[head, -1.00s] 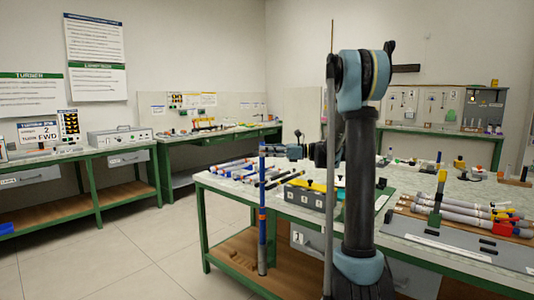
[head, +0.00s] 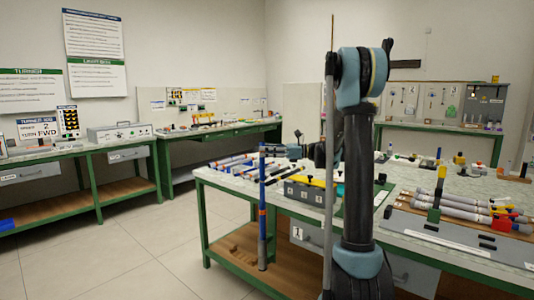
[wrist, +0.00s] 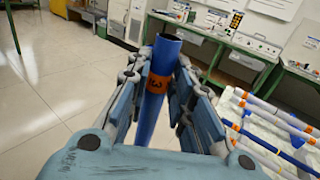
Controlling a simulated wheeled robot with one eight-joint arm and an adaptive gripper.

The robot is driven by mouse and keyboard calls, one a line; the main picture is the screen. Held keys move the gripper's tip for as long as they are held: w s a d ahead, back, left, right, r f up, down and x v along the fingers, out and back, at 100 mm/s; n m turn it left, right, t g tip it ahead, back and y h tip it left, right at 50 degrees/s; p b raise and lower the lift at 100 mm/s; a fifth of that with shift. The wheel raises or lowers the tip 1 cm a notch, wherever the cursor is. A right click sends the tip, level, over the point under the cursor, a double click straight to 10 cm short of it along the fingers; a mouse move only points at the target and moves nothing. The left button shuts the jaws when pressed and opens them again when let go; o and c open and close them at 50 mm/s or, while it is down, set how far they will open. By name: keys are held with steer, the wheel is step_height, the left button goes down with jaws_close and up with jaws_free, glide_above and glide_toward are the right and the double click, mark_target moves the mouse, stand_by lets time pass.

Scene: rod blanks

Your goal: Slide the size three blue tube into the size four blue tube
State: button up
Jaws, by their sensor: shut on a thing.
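My gripper (wrist: 166,92) is shut on a blue tube (wrist: 157,108) with an orange band marked 3. The tube's open end points up and away from the wrist camera. In the head view my gripper (head: 283,151) holds this tube (head: 262,180) upright, beside the left end of the workbench. It has a blue upper part, orange bands and a greyer lower part that reaches down in front of the lower shelf. I cannot read which one is size four.
The workbench (head: 222,183) carries several loose rods, a grey numbered block (head: 303,192) and a rack of grey tubes (head: 460,208) at right. Another bench (head: 75,157) stands along the left wall. The floor (head: 130,250) between them is clear.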

mark_target(262, 181)
step_height(262, 181, down, 10)
steer(key=shift+f, duration=0.15)
stand_by(4.6)
steer(key=o, duration=0.9)
steer(key=shift+c, duration=0.2)
